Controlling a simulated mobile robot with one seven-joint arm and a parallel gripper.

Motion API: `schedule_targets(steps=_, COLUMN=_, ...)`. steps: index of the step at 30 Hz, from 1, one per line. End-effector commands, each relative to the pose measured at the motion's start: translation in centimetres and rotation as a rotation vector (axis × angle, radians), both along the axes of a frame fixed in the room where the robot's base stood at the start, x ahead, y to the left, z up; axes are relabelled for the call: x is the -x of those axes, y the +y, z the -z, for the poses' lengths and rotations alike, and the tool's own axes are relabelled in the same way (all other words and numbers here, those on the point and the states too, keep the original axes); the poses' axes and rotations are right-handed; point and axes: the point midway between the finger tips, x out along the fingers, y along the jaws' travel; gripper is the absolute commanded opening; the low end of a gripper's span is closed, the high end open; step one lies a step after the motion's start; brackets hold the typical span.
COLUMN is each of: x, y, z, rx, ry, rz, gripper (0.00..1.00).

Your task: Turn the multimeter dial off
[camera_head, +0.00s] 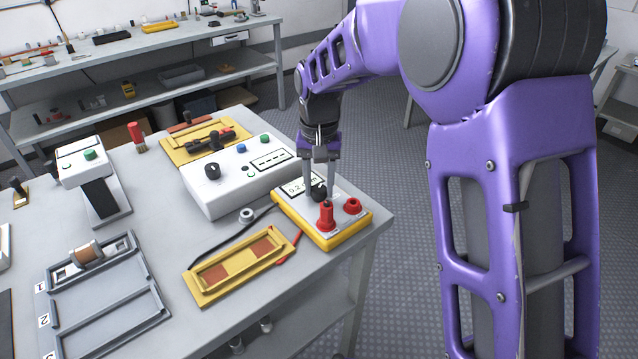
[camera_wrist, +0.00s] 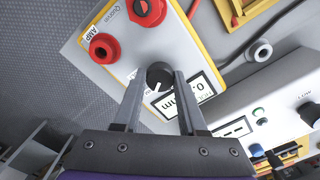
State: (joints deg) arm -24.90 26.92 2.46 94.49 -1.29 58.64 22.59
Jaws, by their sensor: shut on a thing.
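The multimeter (camera_head: 338,234) is a yellow box with a white top at the table's right edge. It has a display reading about 0.2 and two red knobs or sockets in front. Its black dial (camera_head: 319,193) shows between my gripper's fingers; the dial (camera_wrist: 159,75) with a white pointer line also shows in the wrist view. My gripper (camera_head: 321,196) points down over the multimeter, and its fingers (camera_wrist: 160,90) are shut on the dial from both sides. The dial's printed markings are partly hidden by the fingers.
A white instrument box (camera_head: 235,180) with a black knob and coloured buttons stands behind the multimeter. A yellow tray (camera_head: 205,292) and a red probe lie to its left. A grey two-part frame (camera_head: 60,312) is further left. The floor is open right of the table.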

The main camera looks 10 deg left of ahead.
Motion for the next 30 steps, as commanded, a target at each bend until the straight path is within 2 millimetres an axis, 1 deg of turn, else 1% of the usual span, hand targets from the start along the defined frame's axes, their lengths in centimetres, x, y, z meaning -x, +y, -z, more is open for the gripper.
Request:
schedule_targets(steps=8, x=-0.03, y=-0.03, z=-0.32, rx=0.0, ry=0.0, rz=-0.158, gripper=0.0)
schedule_targets(steps=24, x=-0.04, y=0.02, z=-0.32, rx=0.0, ry=-0.001, rz=-0.659, gripper=0.0)
schedule_targets(steps=30, x=-0.05, y=0.03, z=-0.29, rx=0.0, ry=-0.001, rz=-0.818, gripper=0.0)
